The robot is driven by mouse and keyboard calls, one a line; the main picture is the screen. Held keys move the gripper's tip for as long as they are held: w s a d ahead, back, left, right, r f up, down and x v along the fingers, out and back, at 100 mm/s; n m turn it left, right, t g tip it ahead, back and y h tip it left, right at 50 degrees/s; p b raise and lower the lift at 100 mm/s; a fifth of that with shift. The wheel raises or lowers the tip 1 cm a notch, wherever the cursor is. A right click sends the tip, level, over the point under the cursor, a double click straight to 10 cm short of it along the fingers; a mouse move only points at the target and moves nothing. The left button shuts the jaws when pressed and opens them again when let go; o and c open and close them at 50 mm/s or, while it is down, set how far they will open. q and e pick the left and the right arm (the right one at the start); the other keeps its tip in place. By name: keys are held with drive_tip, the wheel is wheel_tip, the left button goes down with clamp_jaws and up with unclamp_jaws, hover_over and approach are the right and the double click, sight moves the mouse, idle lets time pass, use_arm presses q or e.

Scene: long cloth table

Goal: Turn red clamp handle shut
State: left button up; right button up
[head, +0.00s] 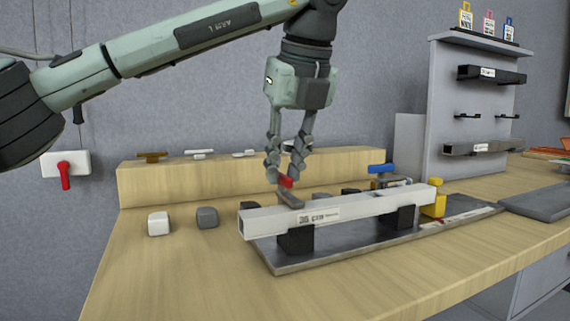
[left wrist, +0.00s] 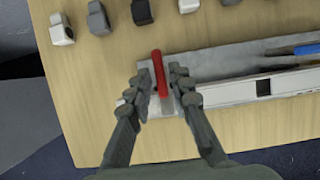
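The red clamp handle (head: 286,181) stands at the left end of a long white bar (head: 335,208). In the left wrist view the red handle (left wrist: 160,75) lies lengthwise between my fingers. My left gripper (head: 284,172) points down over it, one finger on each side. In the left wrist view my left gripper (left wrist: 160,80) is partly open, with small gaps beside the handle; I see no clear contact. The clamp's lower part is partly hidden by the fingers and bar. My right gripper is not in view.
The bar rests on black supports on a grey plate (head: 350,246). A blue clamp handle (head: 381,168) and a yellow block (head: 439,201) are at its right end. White (head: 159,223) and grey (head: 207,217) blocks stand left. A raised wooden ledge (head: 235,178) runs behind.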

sight(299, 201)
use_arm(q)
drive_tip(key=shift+o, duration=0.6)
drive_tip(key=v, duration=1.2)
